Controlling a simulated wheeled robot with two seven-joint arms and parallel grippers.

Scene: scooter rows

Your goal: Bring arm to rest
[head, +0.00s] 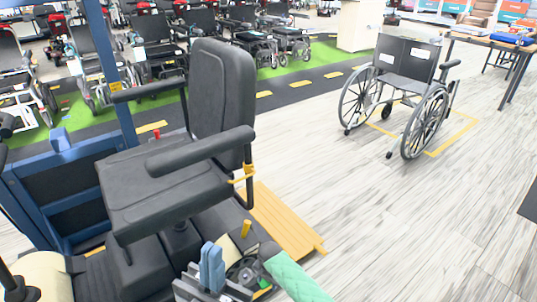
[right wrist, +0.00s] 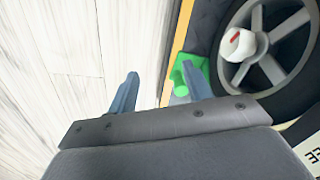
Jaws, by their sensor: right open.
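My right gripper (head: 212,262) is at the bottom centre of the head view, in front of the black scooter seat (head: 160,185). Its two blue-grey fingers stand apart in the right wrist view (right wrist: 158,85), with nothing held between them. A green part (right wrist: 190,75) lies just beyond the right-hand finger, by a yellow edge and a dark wheel (right wrist: 268,45). I cannot tell whether the finger touches the green part. I cannot make out my left gripper in the head view.
A blue post (head: 107,75) and blue frame (head: 60,185) stand left of the seat. A yellow-orange ramp (head: 280,222) lies right of it. A wheelchair (head: 400,90) stands further right. Rows of mobility chairs line the back.

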